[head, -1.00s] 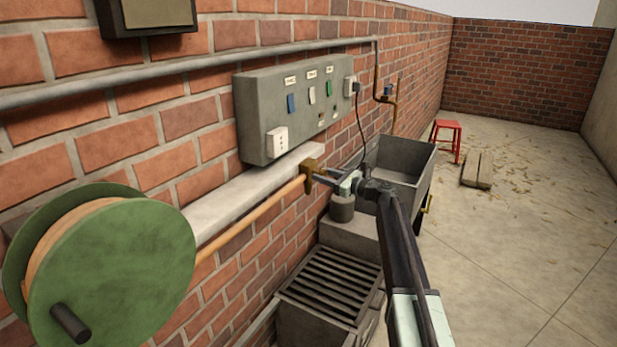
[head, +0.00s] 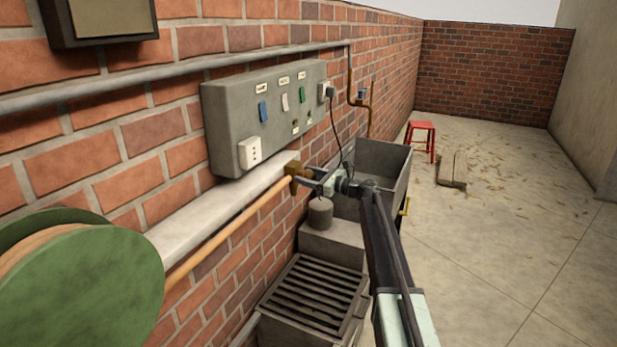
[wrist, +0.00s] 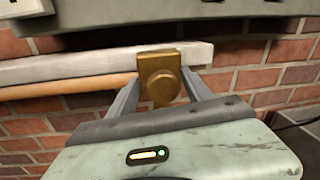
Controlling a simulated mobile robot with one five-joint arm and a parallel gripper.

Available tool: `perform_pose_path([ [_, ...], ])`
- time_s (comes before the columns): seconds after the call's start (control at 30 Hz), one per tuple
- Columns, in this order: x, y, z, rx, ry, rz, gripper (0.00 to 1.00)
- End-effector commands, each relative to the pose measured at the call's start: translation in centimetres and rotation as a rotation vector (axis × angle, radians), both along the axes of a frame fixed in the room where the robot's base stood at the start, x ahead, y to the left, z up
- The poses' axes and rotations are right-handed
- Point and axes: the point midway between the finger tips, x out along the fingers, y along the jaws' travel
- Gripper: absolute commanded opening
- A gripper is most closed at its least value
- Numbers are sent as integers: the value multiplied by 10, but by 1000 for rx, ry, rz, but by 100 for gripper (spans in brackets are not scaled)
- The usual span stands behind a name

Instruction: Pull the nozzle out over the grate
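The brass nozzle (head: 295,170) is a small block at the end of the orange-brown hose (head: 225,230). The hose runs in front of the brick wall from the green reel (head: 85,285) at lower left. My gripper (head: 309,180) is at the nozzle; in the wrist view my gripper (wrist: 161,82) has a finger against each side of the nozzle (wrist: 160,78), shut on it. The slatted grate (head: 315,295) lies lower, at the bottom centre.
A grey switch panel (head: 225,115) hangs on the wall above a pale ledge (head: 215,205). A grey pot (head: 320,212) and an open trough (head: 385,165) stand beyond the grate.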

Motion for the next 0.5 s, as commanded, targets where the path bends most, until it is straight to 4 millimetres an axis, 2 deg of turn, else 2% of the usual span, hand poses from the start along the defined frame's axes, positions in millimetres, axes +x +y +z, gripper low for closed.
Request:
perform_pose_path([
  [0.33, -2, -4, 0, -1, 1, -3, 59],
  [0.5, -14, -22, 0, -1, 1, -4, 59],
])
